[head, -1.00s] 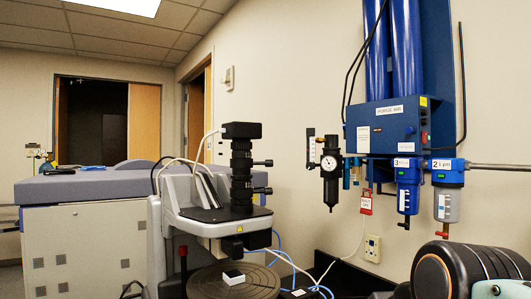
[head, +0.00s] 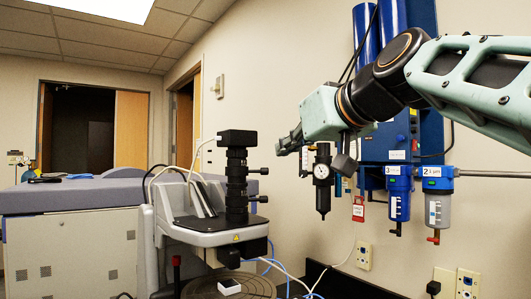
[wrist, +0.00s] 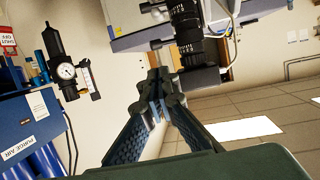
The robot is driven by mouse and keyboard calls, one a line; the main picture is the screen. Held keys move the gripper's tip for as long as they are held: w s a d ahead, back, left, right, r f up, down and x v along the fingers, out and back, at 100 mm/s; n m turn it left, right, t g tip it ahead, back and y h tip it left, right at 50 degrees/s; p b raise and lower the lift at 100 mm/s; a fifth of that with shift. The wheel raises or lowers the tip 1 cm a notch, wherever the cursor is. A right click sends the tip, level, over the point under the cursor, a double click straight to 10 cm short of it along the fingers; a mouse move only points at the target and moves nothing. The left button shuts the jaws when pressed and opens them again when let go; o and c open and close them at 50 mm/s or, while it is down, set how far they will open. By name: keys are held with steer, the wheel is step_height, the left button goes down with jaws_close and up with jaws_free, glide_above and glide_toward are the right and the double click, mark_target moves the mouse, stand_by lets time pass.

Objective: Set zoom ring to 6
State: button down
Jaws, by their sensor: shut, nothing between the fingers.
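The zoom ring belongs to the upright black lens tube (head: 237,185) on the stylus profiler; I cannot single out the ring or read its numbers. A black camera box (head: 237,137) tops the tube, and two black side knobs (head: 259,171) stick out to its right. My gripper (head: 287,144) is shut and empty, to the right of the tube near camera-box height, apart from it in the picture. In the wrist view the scene is turned over; the lens tube (wrist: 187,25) shows ahead, beyond my closed fingertips (wrist: 162,82).
The profiler's grey head (head: 215,235) carries the tube above a round stage with a white block (head: 229,287). White and blue cables run near the stage.

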mark_target(247, 171)
steer(key=p+x, duration=0.1)
steer(key=x, duration=0.7)
steer(key=shift+w+f, duration=0.15)
steer(key=shift+w, duration=0.2)
steer(key=shift+a, duration=0.1)
